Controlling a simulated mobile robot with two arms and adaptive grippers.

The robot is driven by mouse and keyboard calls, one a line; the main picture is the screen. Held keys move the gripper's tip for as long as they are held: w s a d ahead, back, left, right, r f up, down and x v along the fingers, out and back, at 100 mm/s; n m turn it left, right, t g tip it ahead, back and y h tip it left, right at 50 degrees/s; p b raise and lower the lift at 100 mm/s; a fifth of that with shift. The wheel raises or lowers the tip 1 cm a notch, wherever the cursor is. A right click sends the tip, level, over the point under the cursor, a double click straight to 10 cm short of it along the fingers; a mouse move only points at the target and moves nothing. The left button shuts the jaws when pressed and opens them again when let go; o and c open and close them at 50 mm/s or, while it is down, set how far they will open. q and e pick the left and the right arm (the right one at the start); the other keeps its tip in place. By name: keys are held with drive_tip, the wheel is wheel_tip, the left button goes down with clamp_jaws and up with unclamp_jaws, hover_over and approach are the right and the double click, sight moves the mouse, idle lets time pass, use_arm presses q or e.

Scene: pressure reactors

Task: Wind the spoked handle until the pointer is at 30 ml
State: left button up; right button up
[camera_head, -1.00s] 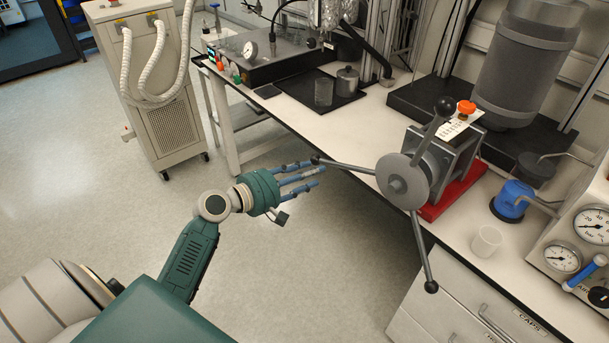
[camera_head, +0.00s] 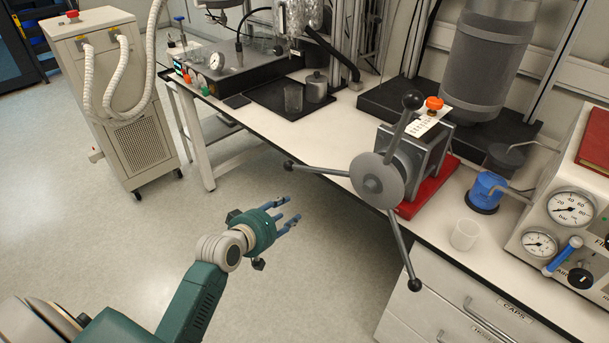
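The spoked handle (camera_head: 371,180) is a grey hub with three dark spokes ending in black knobs. One knob (camera_head: 412,99) is up to the right, one (camera_head: 289,165) to the left, one (camera_head: 414,285) low. It is mounted on a grey metal press body (camera_head: 432,152) on a red base (camera_head: 425,200). A white scale plate (camera_head: 427,121) with an orange knob (camera_head: 434,103) sits on top; its marks and pointer are too small to read. My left gripper (camera_head: 292,212) is open and empty, below the left knob and apart from it. My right gripper is out of view.
A black tray (camera_head: 272,100) with vessels lies on the bench's far part. Open floor surrounds my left arm.

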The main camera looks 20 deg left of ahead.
use_arm(q)
drive_tip(key=f+m+y, duration=0.1)
drive_tip(key=f+m, duration=0.1)
drive_tip(key=m+t+y+b, duration=0.4)
drive_tip(key=m+y, duration=0.3)
drive_tip(key=m, duration=1)
approach(307, 170)
drive_tip(key=x, duration=1.1)
drive_tip(key=shift+a+f, duration=0.1)
drive_tip(key=shift+f, duration=0.3)
clamp_jaws()
